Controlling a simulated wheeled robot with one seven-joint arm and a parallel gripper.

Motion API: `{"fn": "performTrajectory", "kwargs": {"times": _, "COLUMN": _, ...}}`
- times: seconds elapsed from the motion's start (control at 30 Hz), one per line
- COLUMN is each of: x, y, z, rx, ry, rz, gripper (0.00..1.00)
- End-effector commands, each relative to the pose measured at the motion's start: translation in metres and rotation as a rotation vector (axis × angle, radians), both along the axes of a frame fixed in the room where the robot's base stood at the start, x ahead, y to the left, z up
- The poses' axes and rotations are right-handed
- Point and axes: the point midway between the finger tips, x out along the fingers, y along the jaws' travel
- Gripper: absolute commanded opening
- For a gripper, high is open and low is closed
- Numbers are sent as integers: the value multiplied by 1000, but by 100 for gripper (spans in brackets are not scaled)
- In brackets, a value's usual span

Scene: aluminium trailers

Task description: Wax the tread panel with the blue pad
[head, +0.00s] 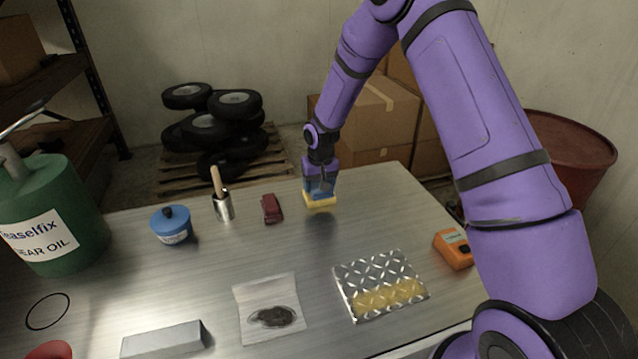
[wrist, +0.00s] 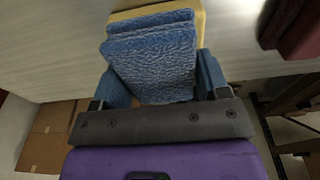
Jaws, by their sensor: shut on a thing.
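My gripper (head: 319,186) is shut on the blue pad (head: 322,194), which has a yellow layer on its underside. In the wrist view the pad's blue textured body (wrist: 153,60) sits between the fingers of my gripper (wrist: 155,85), with a yellow edge beyond it. The pad is held above the back of the metal table. The tread panel (head: 375,272) lies flat at the table's front right, apart from the pad. A yellow band (head: 390,297) covers its near part; the far part is bare diamond-pattern metal.
A blue tin (head: 171,226), a metal cup with a wooden handle (head: 223,205) and a dark red block (head: 271,209) stand left of my gripper. An orange device (head: 453,249) is right of the panel. A stained white sheet (head: 268,308) and grey bar (head: 165,340) lie in front.

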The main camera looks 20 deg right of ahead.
Motion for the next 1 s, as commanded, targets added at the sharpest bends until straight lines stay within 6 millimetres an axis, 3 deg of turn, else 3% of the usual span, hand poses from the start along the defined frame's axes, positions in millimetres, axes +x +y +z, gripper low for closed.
{"fn": "performTrajectory", "kwargs": {"times": 1.0, "x": 0, "y": 0, "z": -8, "rx": 0, "ry": 0, "rz": 0, "gripper": 50}}
